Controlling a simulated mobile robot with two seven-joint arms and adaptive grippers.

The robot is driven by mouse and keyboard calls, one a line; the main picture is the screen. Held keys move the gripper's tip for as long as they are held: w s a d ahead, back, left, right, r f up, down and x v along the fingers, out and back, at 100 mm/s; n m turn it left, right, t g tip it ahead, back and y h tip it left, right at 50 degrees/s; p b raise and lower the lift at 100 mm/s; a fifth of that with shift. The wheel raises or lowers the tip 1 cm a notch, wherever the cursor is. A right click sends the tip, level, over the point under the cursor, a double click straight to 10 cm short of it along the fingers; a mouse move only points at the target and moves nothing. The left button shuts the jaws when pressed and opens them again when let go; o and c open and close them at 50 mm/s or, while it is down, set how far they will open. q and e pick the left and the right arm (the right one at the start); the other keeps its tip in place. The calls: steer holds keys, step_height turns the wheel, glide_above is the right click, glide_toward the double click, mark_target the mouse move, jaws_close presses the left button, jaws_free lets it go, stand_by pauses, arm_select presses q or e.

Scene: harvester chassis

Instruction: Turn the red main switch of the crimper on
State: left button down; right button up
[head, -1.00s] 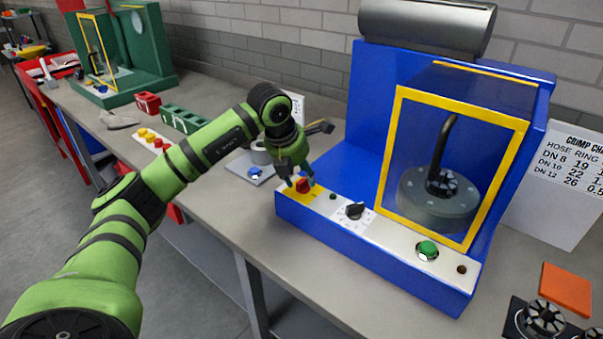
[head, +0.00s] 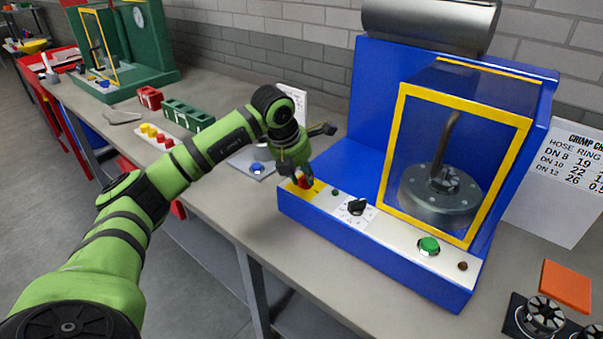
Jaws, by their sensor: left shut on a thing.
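The blue crimper (head: 368,252) stands on the bench with a yellow-framed guard window (head: 462,150). Its red main switch (head: 304,182) sits on a yellow plate (head: 318,187) at the left end of the front panel. My left gripper (head: 300,180) points down over the switch and is shut on it, partly hiding it. A small dark lamp (head: 335,192), a black selector knob (head: 357,206) and a green button (head: 429,246) lie to the right on the same panel. My right gripper is not in view.
A white chart (head: 562,185) stands right of the crimper. An orange block (head: 566,283) and dark die parts (head: 541,317) lie at the right front. Left along the bench are a green machine (head: 152,60), a green rack (head: 188,115) and a grey plate with a blue knob (head: 252,164).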

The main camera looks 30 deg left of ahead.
arm_select(q)
steer(key=shift+w+d+r+m, duration=0.1)
steer(key=shift+w+r+m, duration=0.05)
steer(key=shift+m, duration=0.15)
steer(key=shift+w+m+h, duration=0.1)
steer(key=shift+m+h, duration=0.5)
steer(key=shift+m, duration=0.4)
steer(key=shift+w+r+m+h, duration=0.1)
steer(key=shift+m+h, duration=0.3)
steer(key=shift+m, duration=0.5)
steer(key=m, duration=0.2)
steer(key=m+g+h, duration=0.1)
steer(key=m, duration=0.2)
steer(key=shift+w+d+m+g+h, duration=0.1)
steer(key=shift+w+m+g+h, duration=0.1)
steer(key=shift+m+g+h, duration=0.1)
steer(key=m+g, duration=0.1)
steer(key=m, duration=0.2)
steer(key=shift+w+d, duration=0.1)
steer(key=m, duration=0.1)
steer(key=m+g, duration=0.1)
steer(key=m, duration=0.1)
steer(key=m+g, duration=0.1)
steer(key=shift+f+m+h, duration=0.25)
steer(key=shift+m+h, duration=0.05)
steer(key=shift+f, duration=0.1)
